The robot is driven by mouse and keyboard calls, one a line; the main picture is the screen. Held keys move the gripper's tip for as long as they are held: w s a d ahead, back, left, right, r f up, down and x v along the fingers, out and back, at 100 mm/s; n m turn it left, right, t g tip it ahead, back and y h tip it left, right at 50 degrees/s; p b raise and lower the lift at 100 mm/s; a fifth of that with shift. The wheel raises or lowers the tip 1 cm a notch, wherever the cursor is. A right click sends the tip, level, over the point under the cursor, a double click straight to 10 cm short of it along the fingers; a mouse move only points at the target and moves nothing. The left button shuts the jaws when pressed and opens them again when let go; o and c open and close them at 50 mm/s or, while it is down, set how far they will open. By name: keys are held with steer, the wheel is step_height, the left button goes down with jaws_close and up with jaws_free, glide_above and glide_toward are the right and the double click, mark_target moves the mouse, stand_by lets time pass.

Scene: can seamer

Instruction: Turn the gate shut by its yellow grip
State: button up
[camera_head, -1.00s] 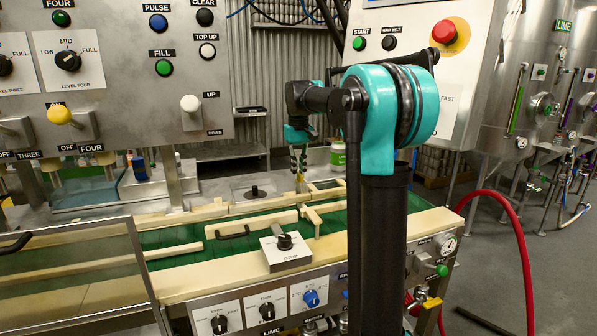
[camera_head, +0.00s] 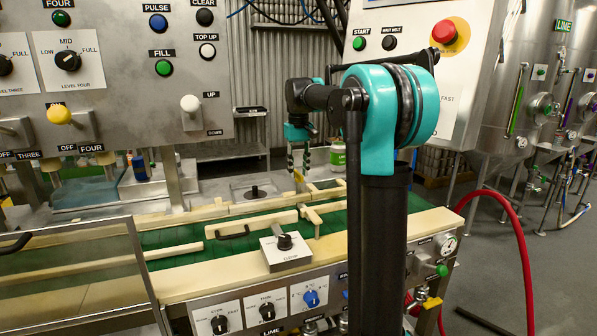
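My gripper (camera_head: 298,173) points down over the far side of the green conveyor (camera_head: 180,236). Its two dark fingers are spread apart, with a visible gap between them. A small yellow piece (camera_head: 299,178), which looks like the gate's grip, shows at the fingertips. Whether the fingers touch it is too small to tell. Cream rails and bars stand around it; a short T-shaped cream bar (camera_head: 312,215) lies just below in the picture. I cannot tell which bar is the gate, or its exact angle. My arm hides the conveyor's right part.
A grey box with a black knob (camera_head: 285,242) stands on the near cream rail. A black handle (camera_head: 232,233) sits on a cream bar. A clear guard panel (camera_head: 75,270) is at left. The button panel (camera_head: 130,60) hangs above left. A red hose (camera_head: 524,260) curves at right.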

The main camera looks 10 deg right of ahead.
step_height(320, 180, up, 11)
steer(key=shift+r, duration=0.2)
steer(key=shift+s, duration=0.1)
stand_by(0.4)
